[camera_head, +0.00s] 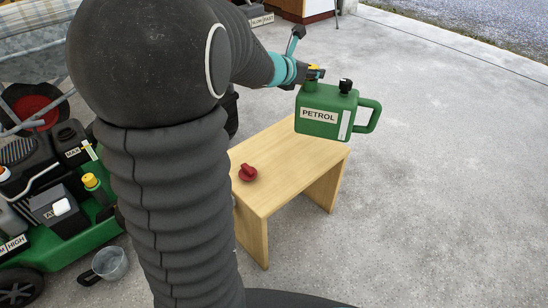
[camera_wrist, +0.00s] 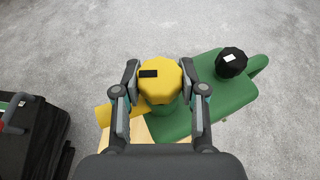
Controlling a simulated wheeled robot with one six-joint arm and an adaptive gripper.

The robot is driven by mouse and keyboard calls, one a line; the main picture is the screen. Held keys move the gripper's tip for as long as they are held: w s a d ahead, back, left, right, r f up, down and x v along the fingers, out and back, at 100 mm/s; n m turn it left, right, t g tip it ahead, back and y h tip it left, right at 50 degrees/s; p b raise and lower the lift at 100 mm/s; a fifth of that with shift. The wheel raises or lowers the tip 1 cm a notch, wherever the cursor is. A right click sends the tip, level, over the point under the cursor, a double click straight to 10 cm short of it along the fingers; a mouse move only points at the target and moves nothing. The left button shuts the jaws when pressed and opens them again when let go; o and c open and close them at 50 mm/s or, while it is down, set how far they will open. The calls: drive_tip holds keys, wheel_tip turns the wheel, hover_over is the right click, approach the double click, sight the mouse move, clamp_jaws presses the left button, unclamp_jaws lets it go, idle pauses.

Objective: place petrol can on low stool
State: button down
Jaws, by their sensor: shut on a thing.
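The green petrol can (camera_head: 325,112) is labelled PETROL and has a side handle and a black cap. My gripper (camera_head: 314,72) is shut on its yellow cap at the top left. In the wrist view, my gripper's fingers (camera_wrist: 160,88) are on both sides of the yellow cap (camera_wrist: 158,82), with the green can body (camera_wrist: 225,92) to the right. The can is upright over the far end of the low wooden stool (camera_head: 275,160). I cannot tell whether its base touches the stool. A small part of the stool shows beneath the can in the wrist view.
A red knob-like cap (camera_head: 248,172) lies on the stool's near left part. A green mower (camera_head: 60,220) stands at the left, with a clear cup (camera_head: 110,263) on the floor beside it. The concrete floor (camera_head: 440,190) at the right is clear.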

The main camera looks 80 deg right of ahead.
drive_tip(key=shift+s+a+f+m+g+y+b, duration=0.2)
drive_tip(key=shift+s+a+m+g+y+b, duration=0.35)
drive_tip(key=shift+b, duration=0.75)
drive_tip(key=w+d+f+b, duration=0.2)
drive_tip(key=w+d+f, duration=0.2)
drive_tip(key=w+f, duration=0.6)
drive_tip(key=shift+d+f, duration=0.35)
drive_tip(key=shift+f, duration=0.1)
drive_tip(key=c, duration=0.7)
unclamp_jaws()
drive_tip(key=shift+f, duration=0.1)
drive_tip(key=shift+o, duration=0.2)
drive_tip(key=p+v, duration=0.1)
drive_tip(key=v, duration=1.1)
drive_tip(key=shift+w+a, duration=0.1)
drive_tip(key=shift+a, duration=0.05)
